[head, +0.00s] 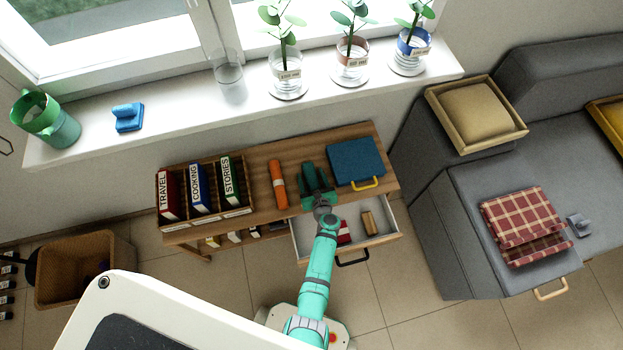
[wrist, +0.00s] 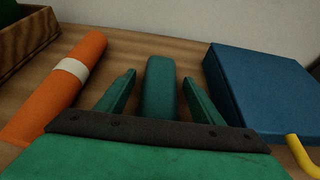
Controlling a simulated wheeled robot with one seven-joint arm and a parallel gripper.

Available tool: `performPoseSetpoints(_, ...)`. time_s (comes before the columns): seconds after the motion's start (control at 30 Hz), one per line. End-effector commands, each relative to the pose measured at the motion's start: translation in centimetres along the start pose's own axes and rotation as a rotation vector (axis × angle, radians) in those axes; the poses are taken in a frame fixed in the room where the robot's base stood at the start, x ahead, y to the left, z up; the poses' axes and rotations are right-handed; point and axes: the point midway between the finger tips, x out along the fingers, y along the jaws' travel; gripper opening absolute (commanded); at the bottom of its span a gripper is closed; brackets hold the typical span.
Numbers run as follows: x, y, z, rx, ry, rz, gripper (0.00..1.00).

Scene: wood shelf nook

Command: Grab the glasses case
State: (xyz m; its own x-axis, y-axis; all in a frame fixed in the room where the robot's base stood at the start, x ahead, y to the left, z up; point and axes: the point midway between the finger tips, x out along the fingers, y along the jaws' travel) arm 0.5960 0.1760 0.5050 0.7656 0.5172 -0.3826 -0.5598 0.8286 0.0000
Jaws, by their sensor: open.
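A dark green, rounded oblong thing (wrist: 160,85), which looks like the glasses case, lies on the wooden shelf top. In the wrist view it points away from me between the two green fingers of my gripper (wrist: 158,92). The fingers are apart, with a visible gap on each side of the case. In the head view my gripper (head: 317,182) is over the shelf top, between an orange roll and a blue case. The near end of the green case is hidden behind the gripper body, and its green blends with the fingers in the head view.
The orange roll (wrist: 62,85) with a white band lies left; the blue case (wrist: 255,90) with a yellow handle lies close right. A book rack (head: 205,190) stands farther left. Below, an open drawer (head: 385,225) holds small items. Potted plants stand on the windowsill (head: 190,110) behind.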

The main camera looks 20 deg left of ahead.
Motion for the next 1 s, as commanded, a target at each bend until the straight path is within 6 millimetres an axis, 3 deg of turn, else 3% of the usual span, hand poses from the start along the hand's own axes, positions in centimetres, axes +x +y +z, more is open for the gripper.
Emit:
performPoseSetpoints(0.07,0.0,0.0,0.0,0.000,0.000,0.000,0.61)
performPoseSetpoints(0.27,0.0,0.0,0.0,0.000,0.000,0.000,0.15)
performPoseSetpoints(0.73,-0.2,0.0,0.5,0.000,-0.002,0.001,0.15)
performPoseSetpoints(1.0,-1.5,0.0,3.1,-0.004,-0.003,-0.002,0.15)
